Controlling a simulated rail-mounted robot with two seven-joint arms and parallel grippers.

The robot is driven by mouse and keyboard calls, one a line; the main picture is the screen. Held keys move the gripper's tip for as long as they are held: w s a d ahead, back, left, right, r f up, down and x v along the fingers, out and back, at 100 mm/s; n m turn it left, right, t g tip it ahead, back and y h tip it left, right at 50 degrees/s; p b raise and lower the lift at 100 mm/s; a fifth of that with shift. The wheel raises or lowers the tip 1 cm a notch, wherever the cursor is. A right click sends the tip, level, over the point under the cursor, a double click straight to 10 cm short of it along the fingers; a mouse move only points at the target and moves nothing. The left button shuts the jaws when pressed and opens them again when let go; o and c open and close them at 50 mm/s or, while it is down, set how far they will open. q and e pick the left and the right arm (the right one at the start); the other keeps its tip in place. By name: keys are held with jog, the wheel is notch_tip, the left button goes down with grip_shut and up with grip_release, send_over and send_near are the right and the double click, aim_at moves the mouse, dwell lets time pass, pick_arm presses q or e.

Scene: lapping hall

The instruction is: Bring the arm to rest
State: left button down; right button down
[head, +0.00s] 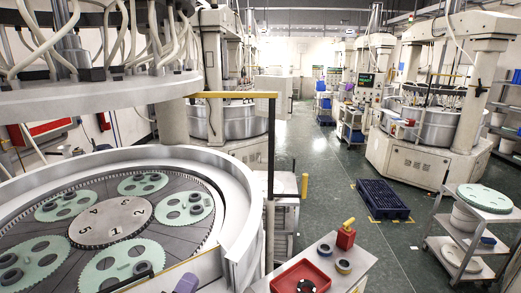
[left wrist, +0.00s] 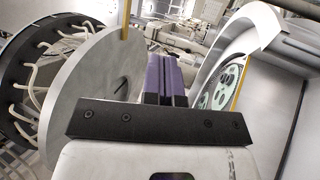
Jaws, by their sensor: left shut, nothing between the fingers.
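My left gripper (head: 187,283) shows only as purple fingers at the bottom edge of the head view, by the front rim of the lapping machine (head: 240,205). In the left wrist view its two purple fingers (left wrist: 166,76) lie side by side, shut and empty, behind a black bar with screws. The machine's lower plate carries several pale green carriers (head: 66,203) with dark rings on them, around a numbered grey centre disc (head: 111,222). The carriers also show in the left wrist view (left wrist: 222,85), right of the fingers. My right gripper is in neither view.
The upper platen (head: 100,95) with pale hoses hangs over the plate. A yellow and black rail (head: 272,140) stands right of the machine. A trolley with a red tray (head: 300,277) and red bottle (head: 346,234) is near. A dark blue pallet (head: 381,199) lies on open floor.

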pick_arm(q)
jog(key=s+a+f+m+g+y+p, duration=0.1)
jog(key=s+f+m+g, duration=0.4)
jog(key=s, duration=0.8)
jog(key=s+a+f+m+g+y+p, duration=0.2)
jog(key=s+f, duration=0.6)
jog(key=s, duration=0.5)
jog(key=s+a+f+m+g+y+p, duration=0.2)
jog(key=s+f+m+g+y, duration=0.3)
jog(key=s+g, duration=0.5)
jog(key=s+f+m, duration=0.2)
jog(key=s+m, duration=0.1)
jog(key=shift+p, duration=0.4)
jog(key=shift+f, duration=0.1)
